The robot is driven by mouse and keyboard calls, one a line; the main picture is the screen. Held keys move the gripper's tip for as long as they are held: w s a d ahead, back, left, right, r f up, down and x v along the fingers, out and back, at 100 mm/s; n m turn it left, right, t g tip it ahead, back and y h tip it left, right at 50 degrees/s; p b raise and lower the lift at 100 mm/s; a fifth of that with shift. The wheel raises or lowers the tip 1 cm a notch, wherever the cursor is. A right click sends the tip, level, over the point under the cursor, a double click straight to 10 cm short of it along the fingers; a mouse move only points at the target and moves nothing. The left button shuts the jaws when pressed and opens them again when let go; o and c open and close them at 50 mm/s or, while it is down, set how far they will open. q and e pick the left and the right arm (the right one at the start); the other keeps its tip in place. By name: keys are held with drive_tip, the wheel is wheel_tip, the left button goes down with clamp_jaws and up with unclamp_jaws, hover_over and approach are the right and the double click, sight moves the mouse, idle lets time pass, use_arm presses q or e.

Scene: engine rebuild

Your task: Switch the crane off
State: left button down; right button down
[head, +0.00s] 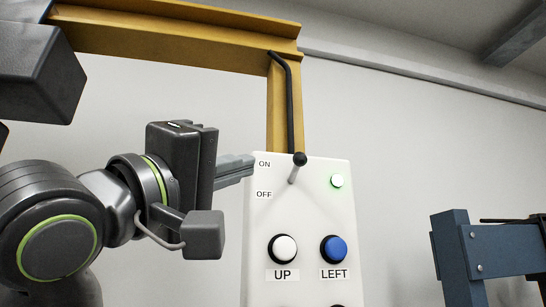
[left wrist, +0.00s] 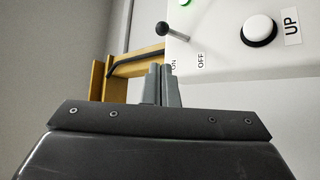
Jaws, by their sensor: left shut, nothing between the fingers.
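The white crane control box (head: 312,215) fills the middle right of the head view. Its switch lever (head: 297,167) has a black ball tip and leans up toward the ON label; the green light (head: 337,181) beside it is lit. My left gripper (head: 253,165) is shut and empty, its fingertips near the ON label, left of the lever and apart from the ball in the picture. In the left wrist view, the shut fingers (left wrist: 162,82) point toward the box, and the lever ball (left wrist: 162,28) shows beyond them. My right gripper is not in view.
A white UP button (head: 283,249) and a blue LEFT button (head: 333,249) sit below the lever. The yellow crane frame (head: 175,38) rises behind the box, with a black cable (head: 289,100). A blue steel frame (head: 465,250) stands at the right.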

sight(296, 170)
use_arm(q)
drive_tip(key=p+x, duration=0.5)
drive_tip(key=x, duration=0.3)
drive_tip(key=shift+w+d+r, duration=0.15)
drive_tip(key=shift+d, duration=0.05)
drive_tip(key=shift+w+d+r+p, duration=0.2)
drive_tip(key=shift+w+d+p, duration=0.15)
drive_tip(key=shift+w+p, duration=0.25)
drive_tip(key=shift+f, duration=0.1)
drive_tip(key=shift+f+m+b, duration=0.1)
drive_tip(key=shift+m+b, duration=0.2)
drive_tip(key=shift+b, duration=0.15)
drive_tip(key=shift+h, duration=0.4)
